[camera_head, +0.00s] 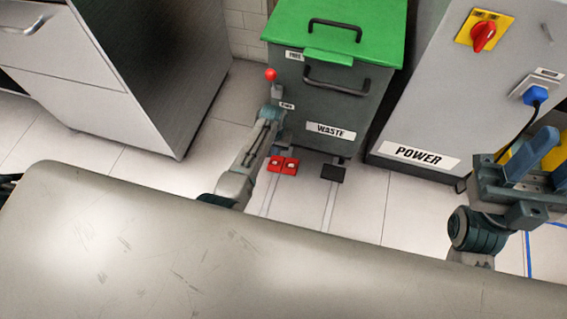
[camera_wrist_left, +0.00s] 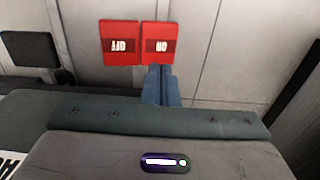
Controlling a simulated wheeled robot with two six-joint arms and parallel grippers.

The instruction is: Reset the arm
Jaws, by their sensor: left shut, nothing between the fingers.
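My left arm reaches forward from the lower middle of the head view. Its gripper (camera_head: 277,150) is just above the red pedals, in front of the waste bin. In the left wrist view, the blue fingers of my left gripper (camera_wrist_left: 160,72) are shut together with nothing between them. Their tips overlap the lower edge of the red ON pedal (camera_wrist_left: 162,43); whether they touch it I cannot tell. The red OFF pedal (camera_wrist_left: 120,43) is beside it. My right gripper (camera_head: 510,175) is at the right edge of the head view, before the power cabinet; its finger opening is unclear.
The green-lidded waste bin (camera_head: 330,110) stands at the back, with a red-knobbed lever (camera_head: 270,74) at its left. A black pedal (camera_head: 333,173) is on the floor. A grey power cabinet (camera_head: 440,110) stands right; a metal cabinet (camera_head: 150,75) stands left.

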